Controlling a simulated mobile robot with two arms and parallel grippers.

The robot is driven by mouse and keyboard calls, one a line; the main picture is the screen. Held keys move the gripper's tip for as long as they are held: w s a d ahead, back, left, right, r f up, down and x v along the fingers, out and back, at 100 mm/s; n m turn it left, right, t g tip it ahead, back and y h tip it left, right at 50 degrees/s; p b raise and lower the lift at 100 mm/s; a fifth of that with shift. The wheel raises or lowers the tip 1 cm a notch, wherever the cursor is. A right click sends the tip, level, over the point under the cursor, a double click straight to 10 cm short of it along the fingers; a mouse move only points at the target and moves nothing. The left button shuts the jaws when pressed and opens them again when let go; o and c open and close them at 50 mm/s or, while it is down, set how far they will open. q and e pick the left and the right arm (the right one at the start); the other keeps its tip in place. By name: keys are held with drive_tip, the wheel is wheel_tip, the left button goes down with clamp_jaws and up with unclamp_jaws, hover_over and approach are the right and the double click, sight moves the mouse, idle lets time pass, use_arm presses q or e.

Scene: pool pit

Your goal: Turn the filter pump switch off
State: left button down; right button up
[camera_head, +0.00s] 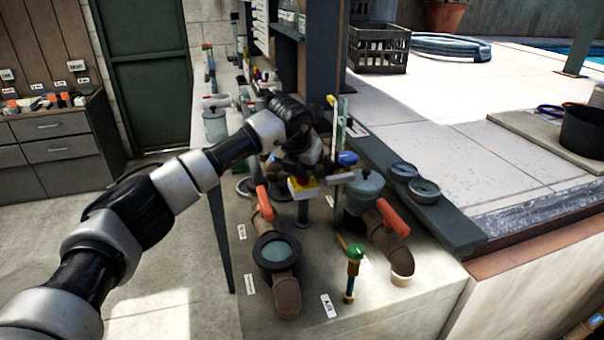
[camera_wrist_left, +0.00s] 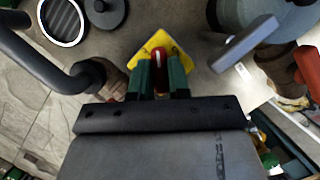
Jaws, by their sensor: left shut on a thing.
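The filter pump switch is a small yellow plate (camera_head: 303,190) with red on it, standing on a post on the pump bench. In the left wrist view the yellow plate (camera_wrist_left: 147,48) lies straight ahead, with a short red lever (camera_wrist_left: 158,57) on it. My left gripper (camera_head: 304,176) is right over the switch. In the left wrist view its two green-sided fingers (camera_wrist_left: 161,76) are close together on either side of the red lever, shut on it. The lever's lower part is hidden between the fingers. My right gripper is in neither view.
Brown pipes with orange-red valve handles (camera_head: 392,219) and (camera_head: 264,203) stand close around the switch. A green-handled tap (camera_head: 355,253) is in front. Round gauges (camera_head: 424,190) lie on the dark ledge at right. A clear-topped fitting (camera_head: 278,250) is near the bench front.

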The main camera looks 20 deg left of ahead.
use_arm(q)
drive_tip(key=n+b, duration=0.1)
drive_tip(key=n, duration=0.1)
drive_tip(key=n+y+b, duration=0.1)
drive_tip(key=n, duration=0.1)
drive_tip(key=shift+d+f+y, duration=0.15)
drive_tip(key=shift+f+y, duration=0.15)
drive_tip(key=shift+f, duration=0.05)
drive_tip(key=shift+n+g+y+b, duration=0.5)
drive_tip(key=shift+n+y+b, duration=0.15)
drive_tip(key=shift+n, duration=1.25)
drive_tip(key=c, duration=1.2)
unclamp_jaws()
drive_tip(key=shift+o, duration=0.6)
drive_tip(key=shift+w+r, duration=0.1)
drive_tip(key=b+v, duration=0.1)
drive_tip(key=v, duration=0.9)
drive_tip(key=shift+r, duration=0.35)
drive_tip(key=shift+d, duration=0.1)
